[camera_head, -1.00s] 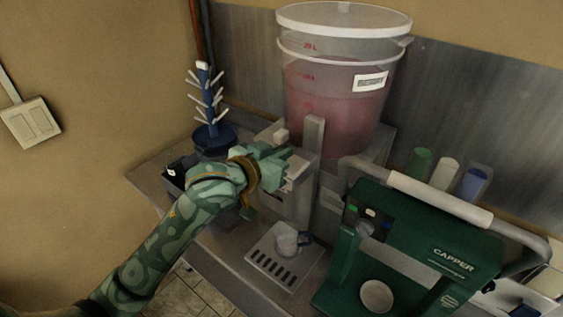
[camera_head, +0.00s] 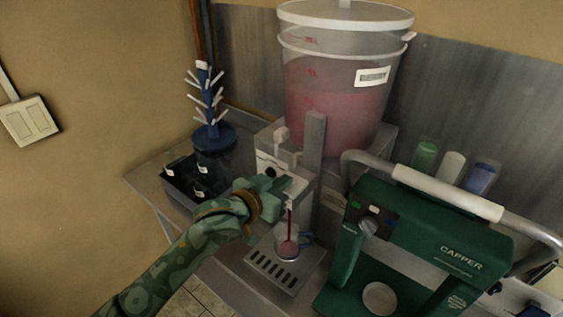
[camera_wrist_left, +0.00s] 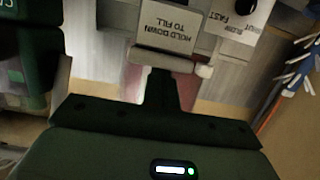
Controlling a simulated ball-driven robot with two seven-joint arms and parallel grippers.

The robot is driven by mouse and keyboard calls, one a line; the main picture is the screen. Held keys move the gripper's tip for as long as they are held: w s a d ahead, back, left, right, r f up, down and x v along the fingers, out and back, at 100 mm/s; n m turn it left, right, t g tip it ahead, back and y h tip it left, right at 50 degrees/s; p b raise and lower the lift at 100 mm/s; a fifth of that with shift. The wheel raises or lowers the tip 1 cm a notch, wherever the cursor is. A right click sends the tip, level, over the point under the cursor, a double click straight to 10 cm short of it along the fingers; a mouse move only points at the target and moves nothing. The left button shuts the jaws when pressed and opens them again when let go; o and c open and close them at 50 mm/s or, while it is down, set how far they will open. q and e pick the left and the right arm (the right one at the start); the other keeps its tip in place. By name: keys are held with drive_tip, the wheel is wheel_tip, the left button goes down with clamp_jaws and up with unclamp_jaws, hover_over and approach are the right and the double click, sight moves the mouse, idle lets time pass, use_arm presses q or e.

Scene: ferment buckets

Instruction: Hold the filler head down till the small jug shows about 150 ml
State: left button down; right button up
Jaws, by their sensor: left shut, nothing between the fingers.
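The left gripper (camera_head: 284,186) is shut and empty, pressed at the front of the filler head (camera_head: 299,180). In the left wrist view, the closed fingers (camera_wrist_left: 165,85) meet the pale bar under the filler head's "HOLD DOWN TO FILL" label (camera_wrist_left: 168,27). A thin red stream (camera_head: 289,220) runs from the filler down into the small clear jug (camera_head: 287,243). The jug stands on the slotted drip tray (camera_head: 262,266) and holds some reddish liquid low down. Its scale is too small to read. My right gripper is not in view.
A large bucket (camera_head: 330,75) of pink-red liquid stands behind the filler. The green capper (camera_head: 420,250) stands close on the right. A dark crate (camera_head: 178,184) and a blue bottle tree (camera_head: 213,135) are at the left.

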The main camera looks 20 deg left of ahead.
use_arm(q)
drive_tip(key=shift+s+f, duration=0.1)
drive_tip(key=shift+f, duration=1.15)
idle(1.4)
wheel_tip(320, 180, up, 5)
drive_tip(key=p, duration=0.5)
drive_tip(key=v, duration=1)
